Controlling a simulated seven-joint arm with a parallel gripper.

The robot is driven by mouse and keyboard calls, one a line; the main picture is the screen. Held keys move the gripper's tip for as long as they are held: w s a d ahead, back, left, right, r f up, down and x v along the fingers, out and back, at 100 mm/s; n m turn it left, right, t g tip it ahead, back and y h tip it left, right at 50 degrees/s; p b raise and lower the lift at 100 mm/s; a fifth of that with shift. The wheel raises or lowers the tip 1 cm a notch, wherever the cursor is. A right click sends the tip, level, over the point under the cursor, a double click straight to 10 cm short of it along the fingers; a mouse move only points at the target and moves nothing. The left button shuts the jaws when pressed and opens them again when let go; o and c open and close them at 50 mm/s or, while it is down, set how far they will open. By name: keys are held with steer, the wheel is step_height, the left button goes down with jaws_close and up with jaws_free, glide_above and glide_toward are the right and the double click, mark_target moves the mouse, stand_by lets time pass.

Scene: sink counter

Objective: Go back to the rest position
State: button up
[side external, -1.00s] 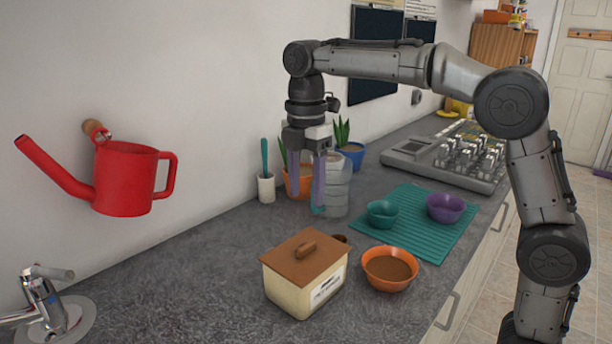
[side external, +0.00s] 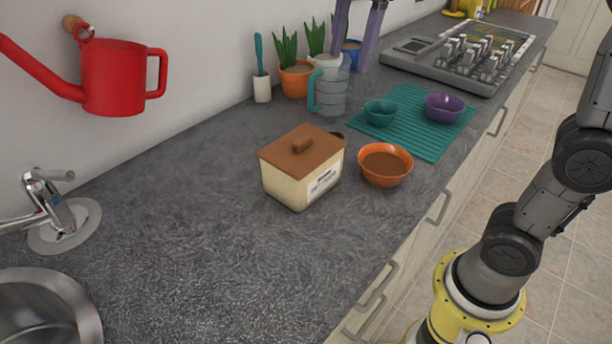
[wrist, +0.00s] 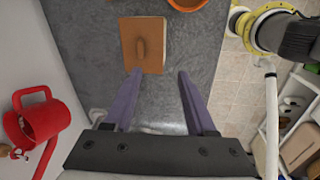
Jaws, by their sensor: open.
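My gripper (side external: 350,46) shows only as two purple fingers at the top edge of the side external view, above the back of the counter. The fingers are spread with nothing between them. They also show apart in the wrist view (wrist: 159,74), pointing toward the counter. A clear measuring jug (side external: 333,92) with a teal handle stands upright on the counter below and left of the fingers, apart from them. The rest of my gripper is out of the side external frame.
A lidded box (side external: 302,165) and an orange bowl (side external: 385,165) stand mid-counter. Teal (side external: 380,112) and purple (side external: 444,107) bowls sit on a teal mat (side external: 425,147). Potted plants (side external: 296,80) line the wall; a red watering can (side external: 113,78) hangs there. The front-left counter is clear.

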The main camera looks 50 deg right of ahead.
steer(key=s+d+f+m+t, duration=0.2)
steer(key=s+f+m+t, duration=0.2)
steer(key=s+f+m, duration=1.1)
steer(key=shift+s+m, duration=0.45)
steer(key=shift+m, duration=0.45)
